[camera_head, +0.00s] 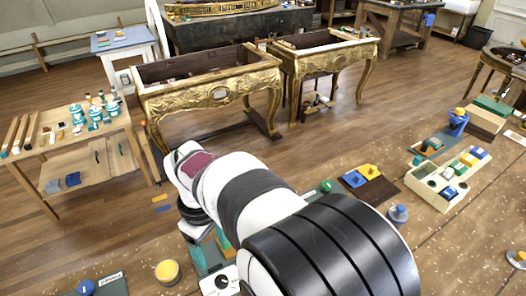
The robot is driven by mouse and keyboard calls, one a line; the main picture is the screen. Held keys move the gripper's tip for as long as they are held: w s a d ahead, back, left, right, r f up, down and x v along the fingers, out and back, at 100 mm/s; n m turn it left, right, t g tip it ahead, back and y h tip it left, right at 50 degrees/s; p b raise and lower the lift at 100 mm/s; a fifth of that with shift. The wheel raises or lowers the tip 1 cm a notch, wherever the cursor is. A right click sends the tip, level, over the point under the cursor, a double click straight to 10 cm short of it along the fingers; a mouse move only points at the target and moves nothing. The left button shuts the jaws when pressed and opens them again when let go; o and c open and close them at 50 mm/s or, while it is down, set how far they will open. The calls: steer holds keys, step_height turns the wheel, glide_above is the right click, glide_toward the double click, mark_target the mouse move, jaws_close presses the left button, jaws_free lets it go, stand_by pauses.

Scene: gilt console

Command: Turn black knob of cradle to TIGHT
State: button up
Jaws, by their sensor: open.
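A small white block with a round black knob (222,283) on it sits at the bottom edge, partly cut off. I take it as part of the cradle (214,257), whose teal and wooden parts show just behind it. My arm covers much of the cradle on the right. Any TIGHT marking is too small to read. My gripper (199,236) points down at the cradle's far left side, beyond the knob and apart from it in the picture. Its fingertips are mostly hidden, and I see nothing held. Whether it touches the cradle cannot be told.
A yellow-topped cup (167,271) stands left of the cradle. A blue knob (86,287) and a labelled plate lie farther left. Right of my arm are a blue-and-yellow block set (361,177) and a grey-blue knob (398,214). Gilt consoles (213,92) stand behind.

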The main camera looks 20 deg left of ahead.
mark_target(221, 280)
step_height(221, 280, down, 15)
steer(key=shift+d+f, duration=0.1)
jaws_close()
stand_by(0.4)
